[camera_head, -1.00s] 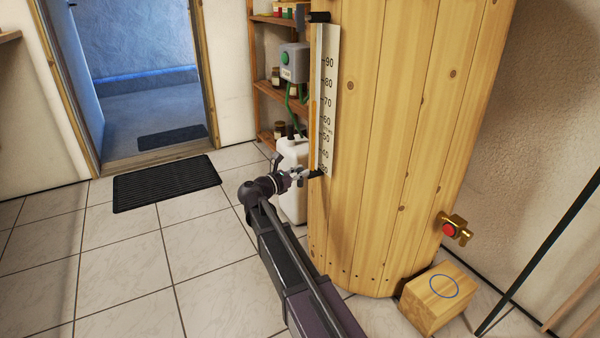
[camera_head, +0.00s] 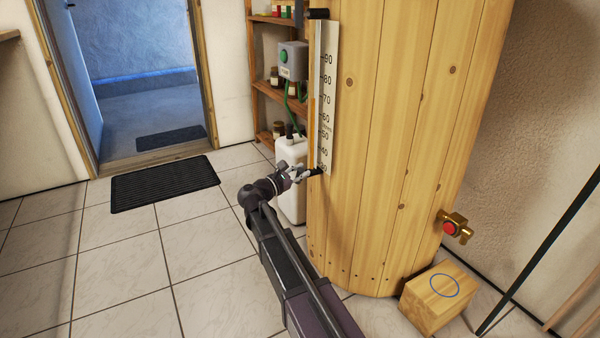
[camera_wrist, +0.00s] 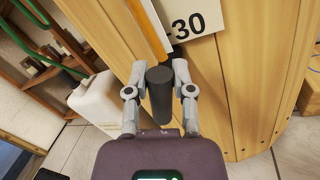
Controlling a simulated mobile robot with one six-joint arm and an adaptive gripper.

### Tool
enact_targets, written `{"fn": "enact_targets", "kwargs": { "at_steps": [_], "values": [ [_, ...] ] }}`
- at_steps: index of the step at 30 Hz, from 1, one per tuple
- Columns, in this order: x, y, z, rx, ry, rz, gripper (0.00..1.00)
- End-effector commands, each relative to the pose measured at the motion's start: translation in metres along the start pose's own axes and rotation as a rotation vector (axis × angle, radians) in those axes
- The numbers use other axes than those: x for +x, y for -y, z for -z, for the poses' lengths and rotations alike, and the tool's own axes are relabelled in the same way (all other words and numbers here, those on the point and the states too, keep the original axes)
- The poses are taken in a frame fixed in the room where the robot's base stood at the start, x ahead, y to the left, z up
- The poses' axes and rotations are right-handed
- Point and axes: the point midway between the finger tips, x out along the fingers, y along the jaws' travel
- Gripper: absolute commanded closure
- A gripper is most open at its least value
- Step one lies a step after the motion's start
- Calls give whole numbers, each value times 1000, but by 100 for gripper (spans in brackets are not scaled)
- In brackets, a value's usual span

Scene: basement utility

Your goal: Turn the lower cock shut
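The lower cock has a dark handle (camera_head: 317,171) at the bottom of the gauge. In the wrist view the dark cylindrical handle (camera_wrist: 160,98) lies between my fingers and points towards the camera. My gripper (camera_head: 298,172) is at the gauge's lower end, its fingers just left of the handle. In the wrist view my gripper (camera_wrist: 160,78) has one finger on each side of the handle, with narrow gaps; it looks partly open. The upper cock's dark handle (camera_head: 318,13) sticks out sideways at the gauge's top. The valve body behind the lower handle is mostly hidden.
The scale plate (camera_head: 325,100) hangs on the wooden tank (camera_head: 385,140). A white canister (camera_head: 291,205) stands close behind my gripper. A brass tap (camera_head: 455,227) with a red button and a wooden block (camera_head: 438,298) are at right.

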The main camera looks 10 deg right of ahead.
Motion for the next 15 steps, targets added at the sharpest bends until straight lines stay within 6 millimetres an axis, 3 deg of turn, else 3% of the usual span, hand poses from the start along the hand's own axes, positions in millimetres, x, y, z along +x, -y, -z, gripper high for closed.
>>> {"fn": "enact_targets", "kwargs": {
  "at_steps": [1, 3, 15],
  "values": [
    [1, 0, 0, 0, 0, 1, 49],
    [0, 0, 0, -1, 0, 1, 35],
    [0, 0, 0, -4, -1, 0, 35]
  ]
}}
